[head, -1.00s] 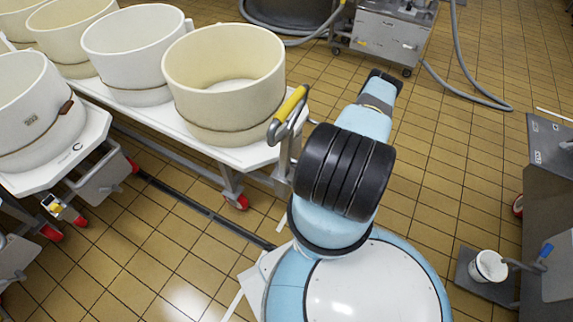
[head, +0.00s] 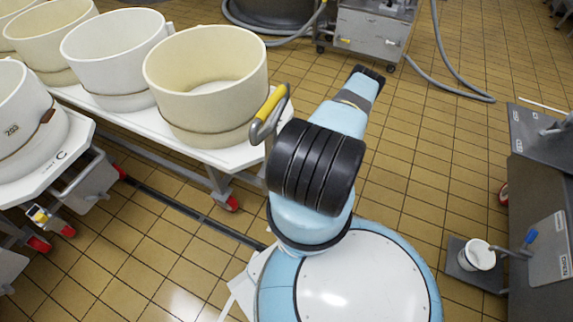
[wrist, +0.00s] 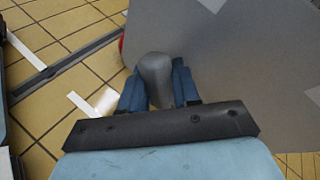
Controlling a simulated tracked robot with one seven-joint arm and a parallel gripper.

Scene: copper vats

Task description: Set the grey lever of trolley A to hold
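In the wrist view a grey lever (wrist: 155,78) with a rounded end stands between the two blue fingers of my gripper (wrist: 155,88). The fingers lie close along both sides of it, with no clear gap visible. Behind it is a flat grey panel (wrist: 245,65). No letter A and no position marks can be read, so I cannot tell the lever's setting. In the head view my arm hides the gripper and the lever.
A white trolley with cream vats (head: 206,85) stands beside my arm, its yellow-gripped handle (head: 270,108) close to it. Trolley C (head: 55,160) is at the left. A grey machine (head: 540,200) and white bucket (head: 478,255) stand right. Tiled floor (head: 430,150) is clear between.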

